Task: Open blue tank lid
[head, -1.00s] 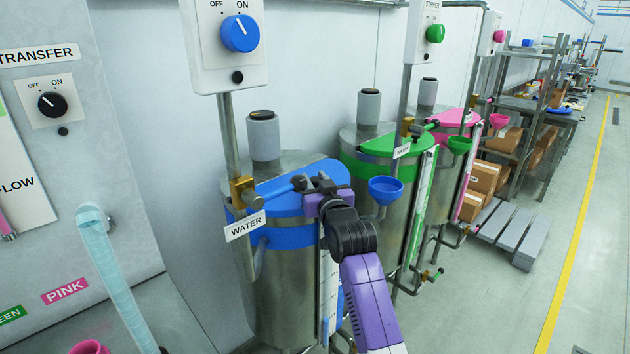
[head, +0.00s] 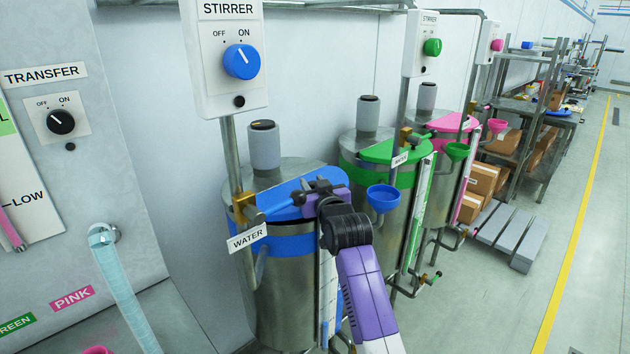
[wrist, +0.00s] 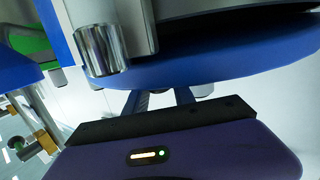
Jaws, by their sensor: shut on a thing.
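The blue tank (head: 285,305) is a steel drum with a blue band, labelled WATER. My gripper (head: 312,195), on a purple and black wrist, reaches in from the front right and is shut on the lid handle. The jaws hide the gripped spot. In the wrist view, a wide blue curved edge (wrist: 210,68) crosses above the purple gripper body, and the dark fingers (wrist: 165,100) reach up under it. I cannot tell whether the lid is raised.
A post with the STIRRER switch box (head: 222,95) stands just left of the lid. A blue funnel (head: 385,198) is close to my arm's right. Green (head: 382,150) and pink (head: 447,121) tanks stand behind. The aisle floor (head: 590,250) at right is clear.

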